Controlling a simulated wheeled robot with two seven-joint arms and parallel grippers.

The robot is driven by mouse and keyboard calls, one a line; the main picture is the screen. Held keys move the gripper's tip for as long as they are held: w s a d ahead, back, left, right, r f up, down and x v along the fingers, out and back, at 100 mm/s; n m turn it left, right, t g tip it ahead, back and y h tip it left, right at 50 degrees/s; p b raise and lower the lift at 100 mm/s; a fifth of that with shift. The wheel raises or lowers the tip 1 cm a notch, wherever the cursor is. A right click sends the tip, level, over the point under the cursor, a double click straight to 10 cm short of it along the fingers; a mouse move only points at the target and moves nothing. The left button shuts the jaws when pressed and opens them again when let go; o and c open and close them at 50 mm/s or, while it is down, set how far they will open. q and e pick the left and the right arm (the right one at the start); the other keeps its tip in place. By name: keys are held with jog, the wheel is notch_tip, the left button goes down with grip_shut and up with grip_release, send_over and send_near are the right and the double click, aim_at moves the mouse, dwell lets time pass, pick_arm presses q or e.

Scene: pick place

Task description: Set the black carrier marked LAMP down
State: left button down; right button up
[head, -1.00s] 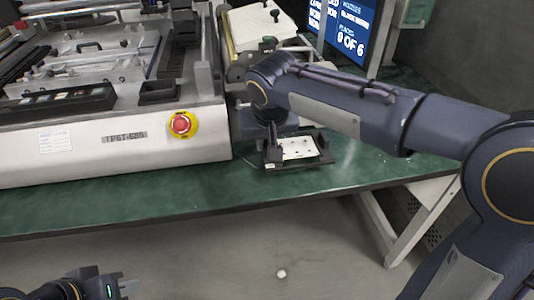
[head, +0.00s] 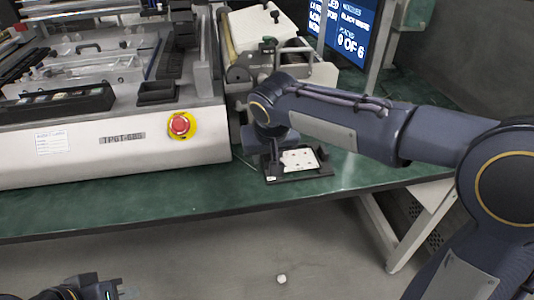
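The black carrier (head: 315,174) is a flat dark tray with a white dotted plate in it. It lies level at or just over the green tabletop, right of the big machine; I cannot tell if its underside touches. No LAMP marking is readable. My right gripper (head: 273,158) is at the carrier's left edge and appears shut on it; its fingers are small and partly hidden by the wrist. My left gripper (head: 118,290) is at the bottom left, low in front of the table and away from the carrier. It is cut off by the frame edge, so its opening is unclear.
The silver machine (head: 75,153) with a red stop button (head: 180,125) stands left of the carrier. A device with a roller and handle (head: 275,60) and a screen (head: 345,28) stand behind. Green tabletop (head: 205,188) is bare in front. A small white ball (head: 281,279) shows on the floor.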

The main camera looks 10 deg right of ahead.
jog(key=shift+r, duration=0.1)
jog(key=shift+r, duration=0.3)
jog(key=p+v, duration=0.4)
jog(key=v, duration=0.8)
jog(key=s+d+f+y, duration=0.2)
jog(key=s+d+f, duration=0.4)
jog(key=s+d, duration=0.55)
jog(key=s+d+f+m+t+y, duration=0.1)
jog(key=s+f+m, duration=0.1)
jog(key=s+f, duration=0.6)
jog(key=shift+s+y, duration=0.4)
jog(key=shift+s, duration=0.15)
notch_tip(320, 180, up, 21)
jog(key=p, duration=2)
